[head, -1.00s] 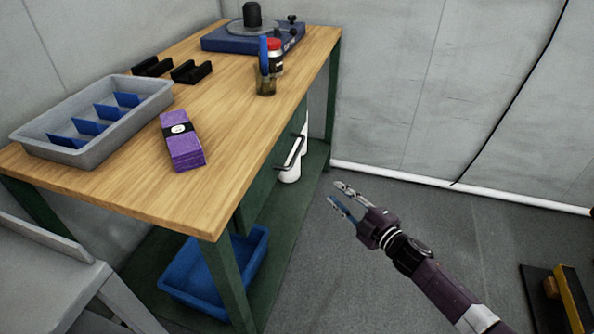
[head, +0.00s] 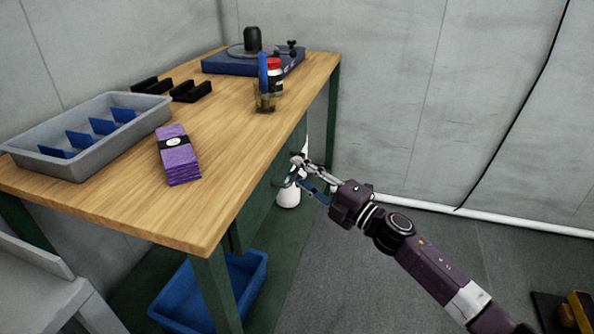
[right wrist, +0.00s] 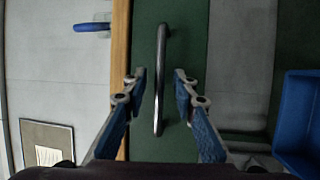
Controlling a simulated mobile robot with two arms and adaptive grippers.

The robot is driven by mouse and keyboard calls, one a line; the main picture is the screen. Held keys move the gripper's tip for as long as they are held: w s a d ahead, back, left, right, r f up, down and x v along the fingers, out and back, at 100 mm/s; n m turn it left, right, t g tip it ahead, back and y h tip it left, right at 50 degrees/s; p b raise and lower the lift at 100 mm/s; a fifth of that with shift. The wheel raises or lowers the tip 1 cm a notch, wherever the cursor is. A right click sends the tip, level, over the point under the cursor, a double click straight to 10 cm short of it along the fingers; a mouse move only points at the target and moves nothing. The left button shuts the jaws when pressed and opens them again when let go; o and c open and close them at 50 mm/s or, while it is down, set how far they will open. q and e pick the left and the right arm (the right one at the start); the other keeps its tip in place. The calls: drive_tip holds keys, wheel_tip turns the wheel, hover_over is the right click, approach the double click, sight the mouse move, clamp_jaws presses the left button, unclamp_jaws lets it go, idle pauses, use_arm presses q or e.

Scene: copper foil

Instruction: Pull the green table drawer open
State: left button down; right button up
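The green drawer front (head: 264,185) is under the wooden tabletop, on the table's right side in the head view. In the right wrist view the green front (right wrist: 180,40) fills the middle, with its metal bar handle (right wrist: 160,75) in front of it. My right gripper (head: 297,170) is at the drawer front and hides most of the handle in the head view. In the right wrist view the gripper (right wrist: 160,80) is open, with one finger on each side of the handle and gaps to both. The drawer looks closed. My left gripper is not in view.
The wooden tabletop (head: 220,150) overhangs close beside the gripper. On it are a purple stack (head: 178,155), a grey tray (head: 100,150), a cup (head: 264,100) and a blue device (head: 225,62). A blue bin (head: 250,275) sits below.

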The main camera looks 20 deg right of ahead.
drive_tip(key=shift+w+a+r, duration=0.1)
drive_tip(key=shift+w+a, duration=0.2)
drive_tip(key=shift+w, duration=0.15)
clamp_jaws()
